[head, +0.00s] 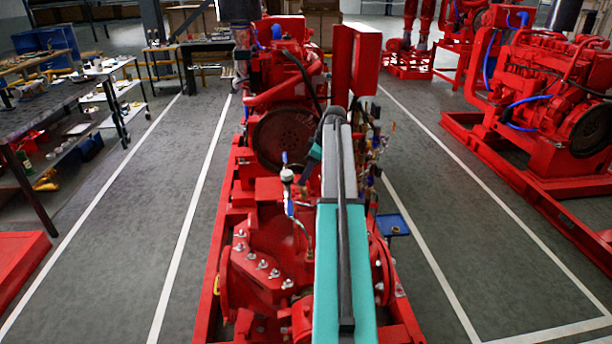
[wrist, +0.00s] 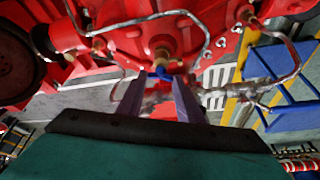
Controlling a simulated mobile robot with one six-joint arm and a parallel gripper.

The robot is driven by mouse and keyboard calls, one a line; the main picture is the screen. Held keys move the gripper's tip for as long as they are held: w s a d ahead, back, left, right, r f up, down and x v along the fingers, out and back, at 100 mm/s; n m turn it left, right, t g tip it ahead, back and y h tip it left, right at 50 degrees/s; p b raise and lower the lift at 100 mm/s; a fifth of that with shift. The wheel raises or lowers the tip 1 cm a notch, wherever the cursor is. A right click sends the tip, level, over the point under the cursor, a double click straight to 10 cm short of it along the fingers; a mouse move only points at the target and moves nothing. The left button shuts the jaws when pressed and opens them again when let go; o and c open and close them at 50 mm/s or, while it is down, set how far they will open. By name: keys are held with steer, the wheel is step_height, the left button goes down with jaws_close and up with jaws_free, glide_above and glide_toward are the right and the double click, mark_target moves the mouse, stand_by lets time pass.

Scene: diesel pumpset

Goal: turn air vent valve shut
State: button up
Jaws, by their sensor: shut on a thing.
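In the wrist view, a small blue valve handle (wrist: 161,71) sits below a brass fitting (wrist: 162,55) on the red pump body. My gripper (wrist: 160,78) has its two dark fingers on either side of the blue handle, shut on it. The fingers hide part of the handle, so its exact angle cannot be told. In the head view, my arm covers the middle of the pumpset, and the fingertips cannot be made out. A blue-handled fitting with a round white-topped gauge (head: 287,175) stands just left of my arm.
Thin metal pipes (wrist: 205,30) curve close around the fitting. The red pump casing (head: 262,250) and engine (head: 285,130) lie around my arm. A blue tray (head: 393,225) is on the right. Clear floor lanes run on both sides; a workbench (head: 60,105) stands left.

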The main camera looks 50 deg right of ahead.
steer(key=shift+m, duration=0.4)
steer(key=shift+s+a+m+t+h, duration=0.1)
steer(key=shift+a+m+t+h, duration=0.15)
steer(key=shift+m+h, duration=0.65)
steer(key=m+h, duration=0.1)
steer(key=m, duration=0.3)
steer(key=shift+a+m+b, duration=0.1)
steer(key=shift+m+b, duration=0.2)
steer(key=m+h, duration=0.1)
steer(key=m, duration=0.2)
steer(key=m+h, duration=0.1)
steer(key=m, duration=0.2)
steer(key=shift+w+a+m, duration=0.2)
steer(key=shift+m, duration=0.1)
steer(key=shift+g, duration=0.45)
steer(key=o, duration=1.1)
steer(key=shift+f+n, duration=0.1)
steer(key=shift+n, duration=0.3)
